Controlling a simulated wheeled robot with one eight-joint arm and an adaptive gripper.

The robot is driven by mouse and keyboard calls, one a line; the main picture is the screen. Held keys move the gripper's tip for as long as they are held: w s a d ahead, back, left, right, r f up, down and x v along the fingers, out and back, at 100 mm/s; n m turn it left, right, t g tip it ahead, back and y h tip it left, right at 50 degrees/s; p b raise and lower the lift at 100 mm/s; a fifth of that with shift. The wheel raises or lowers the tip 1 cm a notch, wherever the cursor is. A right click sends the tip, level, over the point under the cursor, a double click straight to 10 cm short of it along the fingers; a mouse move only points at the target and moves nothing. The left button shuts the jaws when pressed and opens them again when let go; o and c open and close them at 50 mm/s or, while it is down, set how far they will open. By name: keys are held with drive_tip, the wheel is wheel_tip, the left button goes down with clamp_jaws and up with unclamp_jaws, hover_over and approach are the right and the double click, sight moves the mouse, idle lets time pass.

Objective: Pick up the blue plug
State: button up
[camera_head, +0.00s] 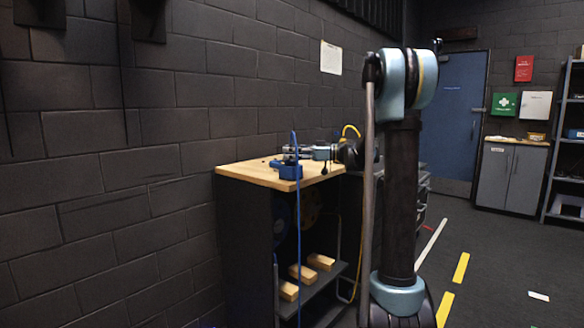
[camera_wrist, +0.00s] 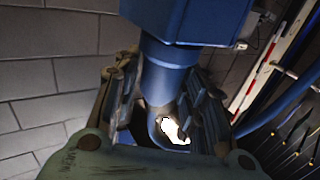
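The blue plug (camera_head: 288,169) is a small blocky blue piece at the front of a wooden-topped bench in the head view, with a blue cable. In the wrist view a blue block (camera_wrist: 195,18) with a rounded blue stem (camera_wrist: 167,75) fills the upper middle. My gripper (camera_head: 291,152) reaches in from the right, low over the bench top and just behind the plug. In the wrist view the fingers of my gripper (camera_wrist: 168,88) stand on both sides of the stem. Their tips look close to it; I cannot tell whether they press on it.
The bench top (camera_head: 248,174) has bare room left of the plug. Its shelf below holds several wooden blocks (camera_head: 303,273). A dark brick wall (camera_head: 120,170) stands close behind and left. A grey cabinet (camera_head: 510,178) and shelf rack are far right.

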drive_tip(key=a, duration=0.4)
drive_tip(key=shift+w, duration=0.15)
clamp_jaws()
